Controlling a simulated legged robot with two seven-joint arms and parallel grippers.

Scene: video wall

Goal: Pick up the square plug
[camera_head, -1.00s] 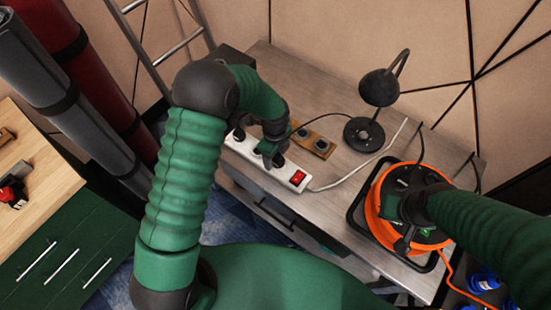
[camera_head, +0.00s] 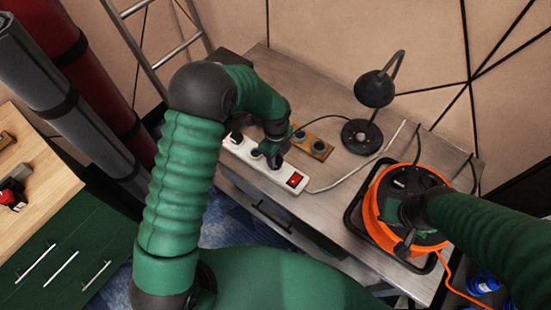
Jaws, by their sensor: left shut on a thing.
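A white power strip (camera_head: 285,177) with a red switch lies along the front of the grey bench. My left gripper (camera_head: 273,160) reaches down from above onto the strip's middle sockets. It is shut on a small dark plug, which I take to be the square plug; the fingers hide most of it, so I cannot tell its shape or whether it is still seated. Another dark plug (camera_head: 236,138) sits at the strip's left end. My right gripper (camera_head: 404,243) is over the orange cable reel, and its fingers are too dark to read.
A brown wooden socket board (camera_head: 313,145) lies just behind the strip. A black desk lamp (camera_head: 372,92) stands behind it to the right. The orange cable reel (camera_head: 372,222) is at the bench's right. A white cable (camera_head: 345,182) runs from the strip across the bench.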

